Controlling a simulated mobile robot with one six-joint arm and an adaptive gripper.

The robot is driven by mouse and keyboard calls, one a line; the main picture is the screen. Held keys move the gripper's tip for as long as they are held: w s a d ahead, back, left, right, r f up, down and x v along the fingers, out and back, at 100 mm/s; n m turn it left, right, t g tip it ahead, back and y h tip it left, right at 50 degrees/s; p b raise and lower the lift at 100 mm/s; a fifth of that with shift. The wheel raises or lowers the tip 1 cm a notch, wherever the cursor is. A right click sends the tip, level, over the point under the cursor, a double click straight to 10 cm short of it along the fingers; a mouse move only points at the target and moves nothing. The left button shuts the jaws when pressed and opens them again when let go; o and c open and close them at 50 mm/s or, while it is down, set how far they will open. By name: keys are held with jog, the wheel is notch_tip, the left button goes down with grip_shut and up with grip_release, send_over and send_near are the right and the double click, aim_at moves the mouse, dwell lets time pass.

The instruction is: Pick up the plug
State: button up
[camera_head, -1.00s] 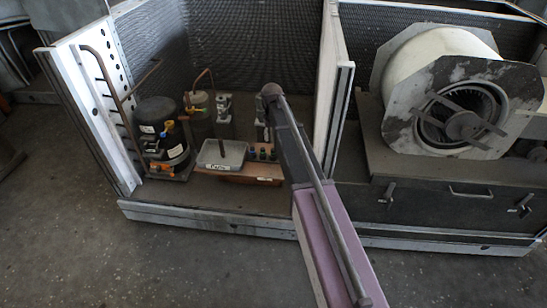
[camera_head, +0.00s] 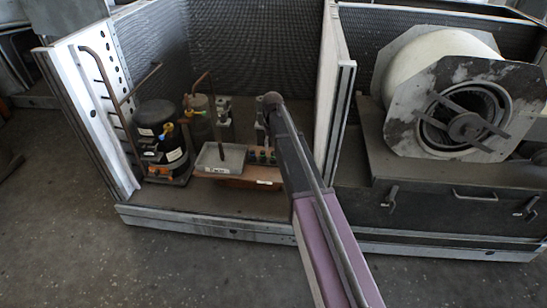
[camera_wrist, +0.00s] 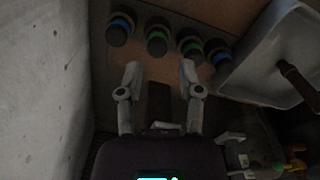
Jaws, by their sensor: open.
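Several short dark plugs stand in a row on a brown board. In the wrist view they carry coloured bands: a left blue plug (camera_wrist: 120,28), two green plugs (camera_wrist: 157,38), and a right blue plug (camera_wrist: 217,53) beside the tray. The row also shows small in the head view (camera_head: 262,156), left of my arm. Which plug is meant cannot be told. My gripper (camera_wrist: 160,70) is open and empty, its two fingertips apart, just short of the green plugs. In the head view my gripper cannot be made out clearly.
A grey labelled tray (camera_head: 220,157) sits close beside the plugs; a brown rod (camera_wrist: 300,82) crosses it in the wrist view. A black compressor (camera_head: 160,132) stands left. A pale partition (camera_head: 335,95) rises right of my arm, with a blower (camera_head: 450,100) beyond it.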

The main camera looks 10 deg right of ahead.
aim_at(273, 152)
jog(key=shift+s+d+f+b, duration=0.1)
jog(key=shift+d+f+b, duration=0.05)
jog(key=shift+f+b, duration=2.2)
jog(key=c, duration=0.6)
